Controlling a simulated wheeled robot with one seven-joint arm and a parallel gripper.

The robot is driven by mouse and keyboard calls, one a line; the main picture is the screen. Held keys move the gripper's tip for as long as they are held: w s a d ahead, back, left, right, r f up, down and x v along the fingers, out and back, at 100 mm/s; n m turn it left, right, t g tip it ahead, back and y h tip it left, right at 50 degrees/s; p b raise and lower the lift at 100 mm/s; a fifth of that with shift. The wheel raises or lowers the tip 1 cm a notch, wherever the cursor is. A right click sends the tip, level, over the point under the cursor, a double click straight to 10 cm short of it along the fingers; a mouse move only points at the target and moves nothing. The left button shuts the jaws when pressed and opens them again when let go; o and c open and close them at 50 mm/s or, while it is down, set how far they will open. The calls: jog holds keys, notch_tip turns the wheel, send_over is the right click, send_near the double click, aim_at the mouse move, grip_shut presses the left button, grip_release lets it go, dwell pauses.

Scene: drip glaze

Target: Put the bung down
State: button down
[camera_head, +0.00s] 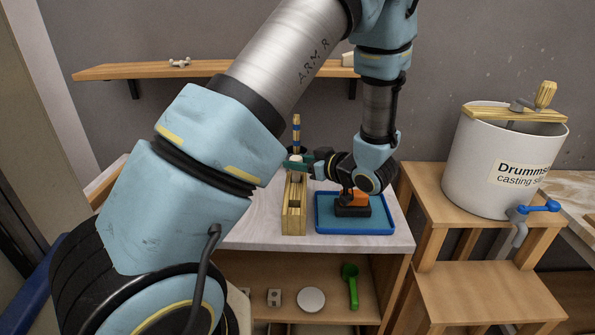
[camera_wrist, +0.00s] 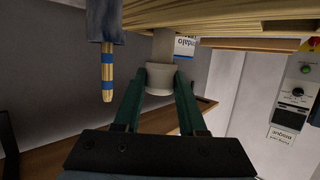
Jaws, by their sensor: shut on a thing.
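The bung looks like a pale, off-white stopper (camera_wrist: 160,79) between the green fingertips of my gripper (camera_wrist: 158,92) in the wrist view. A narrower pale part runs from it toward a wooden piece at the top of that picture. In the camera_head view my gripper (camera_head: 298,163) points left, at the top of a narrow wooden rack (camera_head: 293,212) on the white-topped bench (camera_head: 258,228). The pale stopper shows only as a small patch there. I cannot tell whether it touches the rack.
A blue tray (camera_head: 355,229) with an orange and black object (camera_head: 352,205) lies right of the rack. A blue-banded stick (camera_head: 296,125) stands behind the rack; it also shows in the wrist view (camera_wrist: 107,75). A white bucket (camera_head: 482,160) stands at right.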

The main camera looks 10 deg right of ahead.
aim_at(299, 173)
jog(key=shift+f, duration=1.45)
jog(key=shift+f, duration=0.15)
jog(key=shift+f, duration=0.1)
jog(key=shift+c, duration=2.4)
grip_release()
